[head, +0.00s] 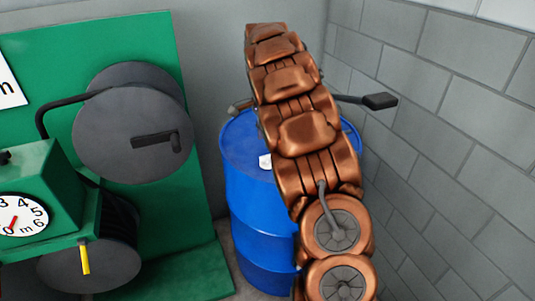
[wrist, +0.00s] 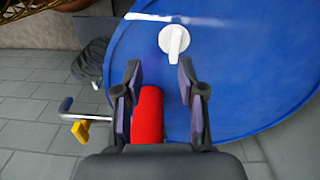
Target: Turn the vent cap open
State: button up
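The blue drum (head: 262,215) stands behind my copper arm in the head view. Its round blue top (wrist: 262,65) fills much of the wrist view. A white cap with a raised bar-shaped grip (wrist: 174,41) sits on the top; its bar points roughly up and down in the wrist picture. A small white piece (head: 265,161) on the drum shows in the head view, partly beside my arm. My gripper (wrist: 160,88) is open, its fingertips short of the white cap. A red rounded part (wrist: 148,115) shows between the fingers; I cannot tell whether it touches them.
A green machine (head: 195,265) with a dark round reel (head: 130,125) and a dial (head: 22,216) stands left of the drum. A grey block wall (head: 450,130) is close on the right. A black-ended lever (head: 379,101) sticks out right of my arm.

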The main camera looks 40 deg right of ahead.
aim_at(268, 155)
jog(key=shift+w+d+f+m, duration=0.4)
jog(key=shift+w+d, duration=0.1)
jog(key=shift+d, duration=0.1)
jog(key=shift+w+d+f+m, duration=0.3)
jog(key=shift+w+d+f, duration=0.1)
jog(key=shift+w+d, duration=0.15)
jog(key=shift+f+p, duration=0.95)
jog(key=shift+f, duration=2.95)
jog(key=shift+s, duration=0.1)
grip_shut()
